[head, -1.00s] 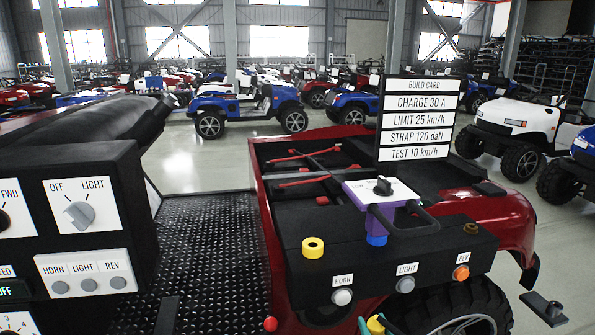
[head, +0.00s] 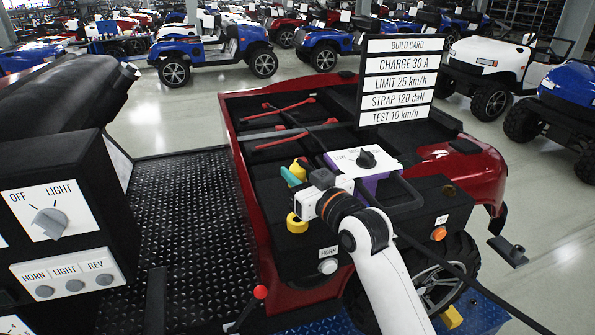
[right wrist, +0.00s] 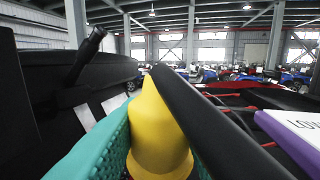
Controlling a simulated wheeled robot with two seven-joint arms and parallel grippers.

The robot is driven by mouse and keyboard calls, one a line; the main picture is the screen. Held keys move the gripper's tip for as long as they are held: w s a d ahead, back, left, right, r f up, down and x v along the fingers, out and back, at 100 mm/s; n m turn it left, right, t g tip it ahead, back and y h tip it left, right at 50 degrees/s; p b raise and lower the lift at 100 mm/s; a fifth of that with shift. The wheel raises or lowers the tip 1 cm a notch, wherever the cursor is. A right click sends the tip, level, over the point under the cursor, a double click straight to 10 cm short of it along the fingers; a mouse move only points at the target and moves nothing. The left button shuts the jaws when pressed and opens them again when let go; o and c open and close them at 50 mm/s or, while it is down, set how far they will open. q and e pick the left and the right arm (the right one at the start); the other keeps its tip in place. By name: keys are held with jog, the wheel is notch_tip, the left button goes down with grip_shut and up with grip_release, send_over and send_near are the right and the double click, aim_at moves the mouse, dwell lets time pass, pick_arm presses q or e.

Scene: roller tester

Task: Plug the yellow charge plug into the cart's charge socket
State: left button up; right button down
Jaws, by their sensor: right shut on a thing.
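My right gripper (head: 296,175) has teal fingers and is shut on the yellow charge plug (head: 299,167). It holds the plug above the black deck of the red cart (head: 263,200). The right wrist view shows the plug (right wrist: 160,125) upright between the teal fingers, with a black bar or cable crossing its right side. A yellow ring-shaped fitting (head: 296,224) stands on the deck just below the gripper, partly hidden by it. It looks like the charge socket, but I cannot tell for sure. The plug appears apart from it. My left gripper is out of view.
A purple box with a white top and black knob (head: 367,159) stands close right of the gripper. The build card (head: 396,80) rises behind it. A black control console (head: 60,215) stands left. The dark tread plate (head: 185,220) between is bare.

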jog(key=shift+r, duration=0.1)
jog(key=shift+f+b, duration=1.75)
jog(key=shift+f, duration=1.15)
jog(key=shift+p, duration=0.5)
jog(key=shift+f, duration=0.3)
jog(key=shift+f+b, duration=0.9)
jog(key=shift+f, duration=0.5)
jog(key=c, duration=1)
grip_release()
jog(key=shift+r, duration=0.1)
jog(key=shift+s, duration=0.15)
